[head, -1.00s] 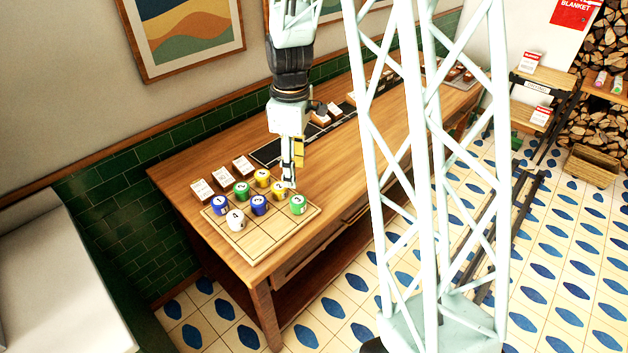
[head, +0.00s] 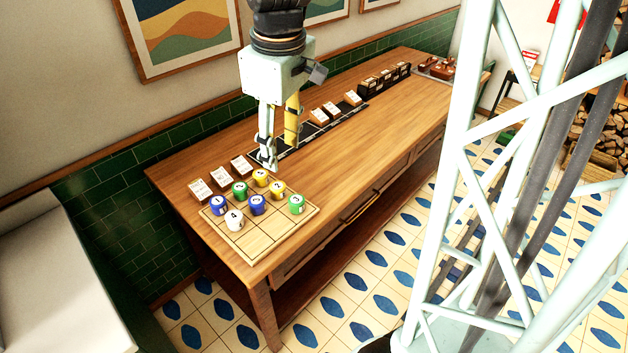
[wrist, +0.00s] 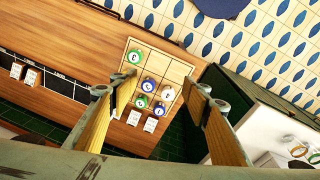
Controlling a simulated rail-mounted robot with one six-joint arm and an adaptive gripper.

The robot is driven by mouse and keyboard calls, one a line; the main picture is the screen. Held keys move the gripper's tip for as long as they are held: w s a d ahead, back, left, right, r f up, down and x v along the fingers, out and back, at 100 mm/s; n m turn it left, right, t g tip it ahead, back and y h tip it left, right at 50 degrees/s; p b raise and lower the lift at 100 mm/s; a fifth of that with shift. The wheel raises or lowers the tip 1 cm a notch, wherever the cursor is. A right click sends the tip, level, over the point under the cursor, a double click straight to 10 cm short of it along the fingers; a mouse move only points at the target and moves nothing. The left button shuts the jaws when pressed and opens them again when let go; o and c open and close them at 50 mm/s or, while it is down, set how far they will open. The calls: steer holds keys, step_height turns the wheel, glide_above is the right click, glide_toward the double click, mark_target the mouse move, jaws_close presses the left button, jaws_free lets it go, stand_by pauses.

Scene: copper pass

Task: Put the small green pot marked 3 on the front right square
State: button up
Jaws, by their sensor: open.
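The green pot marked 3 (head: 296,203) stands on the square wooden board (head: 258,245), apart from the other pots, near the board's right corner in the head view. It also shows in the wrist view (wrist: 134,57), near the board's upper left corner. A second green pot (head: 240,189) stands among the others; its number is hard to read. My gripper (head: 280,166) is open and empty, above the table near the board's back edge. In the wrist view its two fingers (wrist: 150,98) stand wide apart, with the board beyond them. The left finger may hide the yellow pots there.
Beside the green pots stand a blue pot 1 (head: 219,205), another blue pot (head: 258,204), a white pot 4 (head: 234,220) and two yellow pots (head: 261,177). Several cards (head: 220,177) stand behind the board. The board's squares on the lower side are bare.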

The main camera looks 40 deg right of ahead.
steer(key=s+a+r+m+t, duration=0.1)
steer(key=s+a+r, duration=0.3)
steer(key=s, duration=0.8)
steer(key=s+a+r+m+t, duration=0.1)
steer(key=s+a+r+m, duration=0.3)
steer(key=s+r, duration=0.4)
steer(key=shift+s+a+r, duration=0.15)
steer(key=shift+s+a, duration=0.2)
steer(key=shift+s, duration=1.85)
step_height(320, 180, down, 8)
steer(key=b, duration=0.8)
steer(key=shift+r, duration=0.1)
